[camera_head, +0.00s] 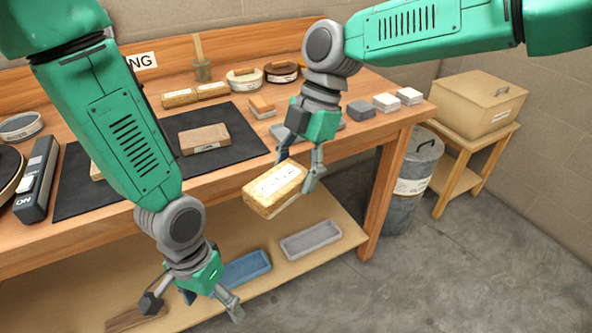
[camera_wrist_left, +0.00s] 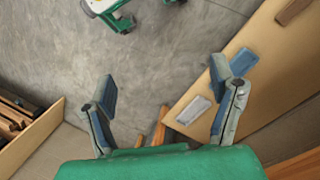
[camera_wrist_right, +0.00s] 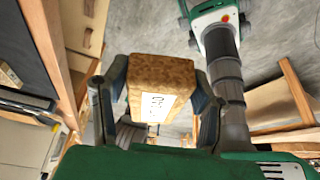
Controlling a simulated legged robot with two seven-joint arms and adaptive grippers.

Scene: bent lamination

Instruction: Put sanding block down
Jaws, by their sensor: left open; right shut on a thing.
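The sanding block (camera_head: 275,188) is a tan, cork-textured block with a white label. My right gripper (camera_head: 297,170) is shut on it and holds it in the air in front of the bench's front edge, above the lower shelf. In the right wrist view the block (camera_wrist_right: 160,88) sits between the two fingers, its label facing the camera. My left gripper (camera_head: 192,305) is open and empty, low in front of the lower shelf. In the left wrist view its fingers (camera_wrist_left: 165,85) are spread with nothing between them.
A dark mat (camera_head: 240,150) on the bench carries a wooden block (camera_head: 204,139). Small blocks (camera_head: 361,110) stand at the bench's right end. Tins (camera_head: 244,79) stand at the back. The lower shelf (camera_head: 315,272) holds a blue tray (camera_head: 245,268) and a grey tray (camera_head: 310,240). A lidded bin (camera_head: 410,175) stands right.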

